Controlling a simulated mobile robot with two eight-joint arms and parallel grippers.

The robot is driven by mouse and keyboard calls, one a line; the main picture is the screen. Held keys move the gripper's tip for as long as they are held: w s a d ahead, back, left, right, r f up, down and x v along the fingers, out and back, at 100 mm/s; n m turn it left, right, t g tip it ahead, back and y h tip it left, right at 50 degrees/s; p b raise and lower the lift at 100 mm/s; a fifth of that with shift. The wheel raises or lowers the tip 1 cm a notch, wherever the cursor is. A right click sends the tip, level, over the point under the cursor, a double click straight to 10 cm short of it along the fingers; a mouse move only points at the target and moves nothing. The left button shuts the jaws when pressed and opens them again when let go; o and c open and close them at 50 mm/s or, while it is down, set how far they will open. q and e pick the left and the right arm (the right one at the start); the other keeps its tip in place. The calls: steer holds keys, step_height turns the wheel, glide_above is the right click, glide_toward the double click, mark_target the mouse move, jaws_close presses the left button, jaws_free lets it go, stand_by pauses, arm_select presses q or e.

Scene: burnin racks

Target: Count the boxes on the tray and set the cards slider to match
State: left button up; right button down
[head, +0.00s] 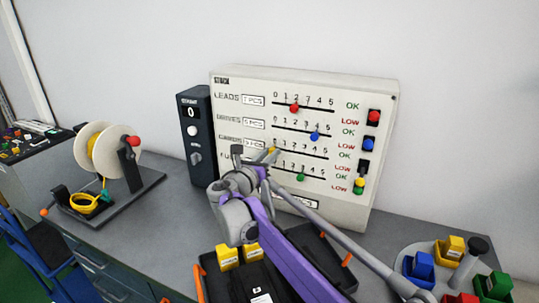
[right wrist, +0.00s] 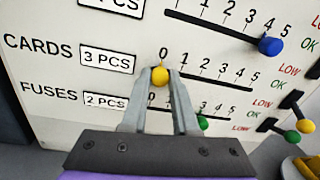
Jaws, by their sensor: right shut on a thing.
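The stock board (head: 385,150) stands against the wall with several slider rows. In the right wrist view the cards row has a "3 PCS" label (right wrist: 107,60), and its yellow slider knob (right wrist: 160,76) is at the 0 end of its slot. My right gripper (right wrist: 160,72) is shut on that knob; in the head view the gripper (head: 267,152) partly covers the cards row. The dark tray (head: 201,268) lies at the bottom of the head view. Two yellow boxes (head: 228,257) (head: 253,251) show on it; my arm hides part of it. My left gripper is not in view.
The red (head: 294,108), blue (head: 315,136) and green (head: 300,176) knobs sit on neighbouring rows. A dark counter unit (head: 192,135) reads 0. A wire spool (head: 100,150) stands left. A round stand (head: 400,270) with coloured boxes is at lower right.

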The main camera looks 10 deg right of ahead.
mark_target(295, 152)
steer(key=s+d, duration=0.2)
steer(key=d, duration=0.1)
steer(key=s+d, duration=0.1)
steer(key=d, duration=0.1)
steer(key=shift+s, duration=0.25)
steer(key=c, duration=0.7)
jaws_free()
steer(key=v, duration=1)
steer(key=shift+s+a, duration=0.25)
steer(key=shift+a, duration=0.1)
